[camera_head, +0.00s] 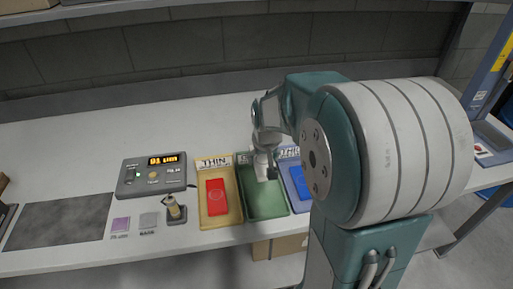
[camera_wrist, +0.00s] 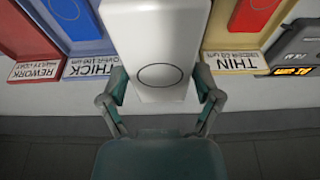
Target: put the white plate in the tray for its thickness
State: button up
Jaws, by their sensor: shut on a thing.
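The white plate (camera_wrist: 155,30), marked with a dark oval, is held between the two fingers of my gripper (camera_wrist: 160,95) in the wrist view. My gripper (camera_head: 265,168) is over the green tray (camera_head: 266,205) in the head view, where the plate is hard to make out. The green tray's floor looks bare. To its left is the yellow tray (camera_head: 232,215), labelled THIN, with a red plate (camera_head: 216,197) in it. To its right is the blue tray (camera_head: 290,180), labelled THICK, with a blue plate (camera_head: 301,182). My arm hides part of the right side.
A small probe stand (camera_head: 174,210) and two small sample squares (camera_head: 148,220) are near the front edge. A red tray labelled REWORK (camera_wrist: 30,45) shows in the wrist view.

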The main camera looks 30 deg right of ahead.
jog(key=shift+a+f, duration=0.15)
jog(key=shift+a, duration=0.15)
jog(key=shift+s+a+f, duration=0.1)
jog(key=shift+a+f, duration=0.05)
jog(key=shift+f, duration=0.15)
send_over(261, 190)
jog(key=f, duration=0.8)
jog(key=shift+s, duration=0.25)
jog(key=shift+a+f, duration=0.1)
jog(key=shift+f, duration=0.6)
jog(key=shift+d+f, duration=0.2)
jog(key=shift+a, duration=0.15)
jog(key=shift+f, duration=0.5)
jog(key=o, duration=1)
